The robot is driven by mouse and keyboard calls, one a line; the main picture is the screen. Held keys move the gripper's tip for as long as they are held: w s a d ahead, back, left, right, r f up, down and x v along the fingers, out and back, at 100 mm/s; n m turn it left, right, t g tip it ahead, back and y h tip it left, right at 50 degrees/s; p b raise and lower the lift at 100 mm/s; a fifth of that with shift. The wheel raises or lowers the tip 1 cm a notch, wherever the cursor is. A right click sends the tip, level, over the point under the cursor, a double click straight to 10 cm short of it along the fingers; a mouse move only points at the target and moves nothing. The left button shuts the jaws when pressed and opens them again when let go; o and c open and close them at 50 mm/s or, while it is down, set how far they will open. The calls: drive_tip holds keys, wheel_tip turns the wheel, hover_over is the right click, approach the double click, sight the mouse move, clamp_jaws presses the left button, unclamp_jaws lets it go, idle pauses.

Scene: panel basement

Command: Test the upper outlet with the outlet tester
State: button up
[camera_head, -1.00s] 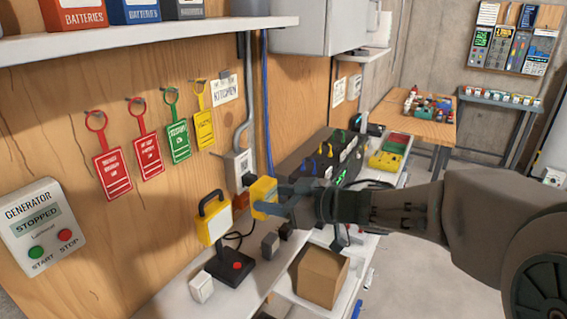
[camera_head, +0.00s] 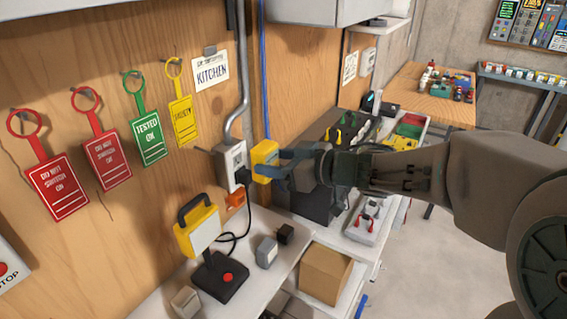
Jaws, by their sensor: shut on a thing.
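My gripper (camera_head: 284,164) is shut on the yellow outlet tester (camera_head: 264,157), holding it up by the wooden wall. The tester is right at the front of the white outlet box (camera_head: 231,160), at its upper part. I cannot tell whether its prongs are in the upper outlet, as the sockets are hidden from this side. A black plug (camera_head: 242,180) with a cord sits in the lower part of the box, just below the tester.
A yellow work lamp (camera_head: 199,232) stands on the white bench below the box. An orange block (camera_head: 235,200) is under the outlet. A cardboard box (camera_head: 325,275) and small dark and grey blocks are nearby. Tags hang on the wall to the left. A grey conduit (camera_head: 240,80) rises above the box.

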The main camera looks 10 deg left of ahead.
drive_tip(key=shift+w+a+b, duration=0.25)
drive_tip(key=shift+w+a, duration=0.05)
drive_tip(key=shift+a, duration=0.45)
drive_tip(key=shift+w+a+b, duration=0.25)
drive_tip(key=shift+w+a, duration=0.1)
drive_tip(key=shift+a, duration=0.4)
drive_tip(key=shift+w+a+b, duration=0.25)
drive_tip(key=shift+w+a, duration=0.05)
drive_tip(key=shift+a, duration=0.45)
drive_tip(key=shift+w+a+p, duration=0.2)
drive_tip(key=shift+a+p, duration=0.3)
drive_tip(key=shift+p, duration=0.55)
idle(0.6)
drive_tip(key=o, duration=1.2)
drive_tip(key=shift+d, duration=0.1)
